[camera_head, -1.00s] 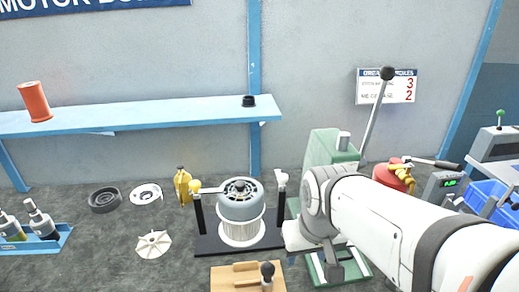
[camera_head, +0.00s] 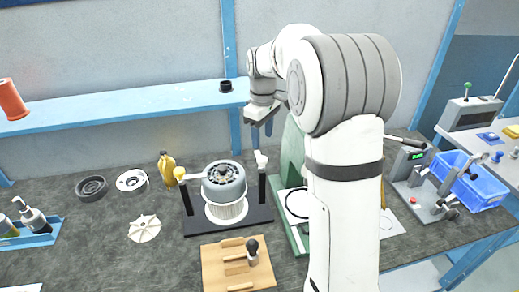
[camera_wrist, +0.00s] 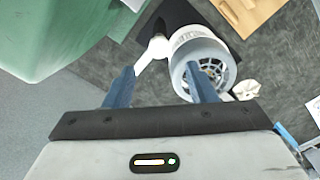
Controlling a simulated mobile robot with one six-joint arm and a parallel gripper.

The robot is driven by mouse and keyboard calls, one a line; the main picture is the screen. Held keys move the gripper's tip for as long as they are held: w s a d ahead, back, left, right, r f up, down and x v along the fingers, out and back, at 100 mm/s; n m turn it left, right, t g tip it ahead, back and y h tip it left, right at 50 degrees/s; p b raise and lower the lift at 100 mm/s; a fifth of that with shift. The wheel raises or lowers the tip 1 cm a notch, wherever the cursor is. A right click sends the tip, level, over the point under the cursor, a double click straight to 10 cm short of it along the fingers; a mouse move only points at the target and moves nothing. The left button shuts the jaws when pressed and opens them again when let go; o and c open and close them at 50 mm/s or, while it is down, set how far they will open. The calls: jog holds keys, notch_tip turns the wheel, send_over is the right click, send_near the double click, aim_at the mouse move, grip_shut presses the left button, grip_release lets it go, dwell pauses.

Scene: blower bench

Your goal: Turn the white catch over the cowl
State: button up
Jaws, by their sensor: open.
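The blower's grey cowl (camera_head: 224,180) sits on a white ribbed body (camera_head: 226,212) between two black posts on a dark base (camera_head: 200,226). The white catch (camera_head: 260,160) is on top of the right post, beside the cowl; it also shows in the wrist view (camera_wrist: 156,47). A yellow catch (camera_head: 180,174) tops the left post. My gripper (camera_head: 264,125) is open and empty, raised above and behind the white catch. In the wrist view, its two blue fingers (camera_wrist: 160,86) stand wide apart, with the catch and cowl beyond them. They appear clear of the catch.
A green machine (camera_head: 292,160) stands just right of the blower, partly hidden by my arm. A wooden block (camera_head: 215,268) with a black-knobbed lever is in front. A yellow bottle (camera_head: 167,168) stands left behind. A blue shelf (camera_head: 130,104) runs along the wall.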

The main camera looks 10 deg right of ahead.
aim_at(261, 158)
jog(key=shift+f+p, duration=0.4)
jog(key=shift+f, duration=3.5)
grip_shut()
jog(key=shift+w+a, duration=0.1)
